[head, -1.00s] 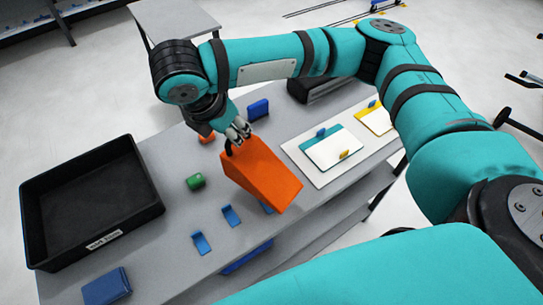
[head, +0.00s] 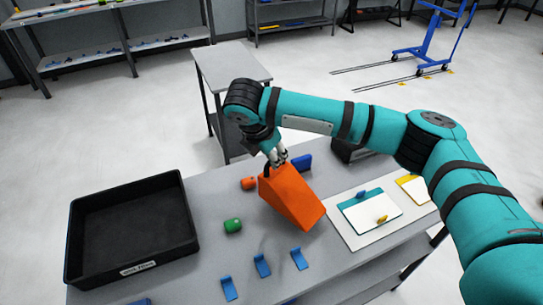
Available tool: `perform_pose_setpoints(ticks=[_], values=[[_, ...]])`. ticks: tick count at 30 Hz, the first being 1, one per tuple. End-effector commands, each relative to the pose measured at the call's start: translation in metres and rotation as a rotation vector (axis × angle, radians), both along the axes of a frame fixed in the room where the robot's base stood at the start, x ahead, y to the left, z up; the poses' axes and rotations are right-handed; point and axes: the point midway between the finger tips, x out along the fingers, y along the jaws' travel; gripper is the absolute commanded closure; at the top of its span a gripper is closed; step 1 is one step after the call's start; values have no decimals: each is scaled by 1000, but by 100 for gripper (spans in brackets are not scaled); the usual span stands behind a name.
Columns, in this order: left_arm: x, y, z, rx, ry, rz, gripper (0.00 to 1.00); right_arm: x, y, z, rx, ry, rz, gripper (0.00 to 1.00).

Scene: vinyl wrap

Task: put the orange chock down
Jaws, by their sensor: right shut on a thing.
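The orange chock (head: 292,198) is a wedge-shaped block at the middle of the head view. My right gripper (head: 275,162) is shut on its upper back end. The chock hangs tilted, its lower end toward the front right, over the grey table (head: 195,262). I cannot tell whether its lower edge touches the table. My left gripper is not in view.
A black tray (head: 186,205) stands at the left. A green piece (head: 233,225) and an orange-red piece (head: 249,183) lie left of the chock. Several blue pieces (head: 262,266) lie in front. White boards (head: 372,212) lie right.

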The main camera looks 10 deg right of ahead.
Motion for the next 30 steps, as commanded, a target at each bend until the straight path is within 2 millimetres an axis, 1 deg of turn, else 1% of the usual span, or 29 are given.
perform_pose_setpoints(ticks=[1,3,6,11,15,18,23,24,28,29,30], values=[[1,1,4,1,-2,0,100,8,0,3,-1,0,-2,100],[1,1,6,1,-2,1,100,16,0,1,-1,-1,-1,100],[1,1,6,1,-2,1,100,23,0,0,0,-2,-1,100],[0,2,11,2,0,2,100,24,0,-8,0,1,0,100],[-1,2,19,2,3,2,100,23,0,-26,-1,3,1,100],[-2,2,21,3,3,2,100,24,0,-35,-1,-1,1,100],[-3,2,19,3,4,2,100,24,0,-37,0,-2,1,100],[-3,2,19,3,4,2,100,23,0,-38,1,1,0,83],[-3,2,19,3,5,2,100,23,0,-38,0,2,1,66],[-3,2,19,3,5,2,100,23,0,-38,1,1,1,63],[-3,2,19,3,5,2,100,23,0,-38,1,1,1,63]])
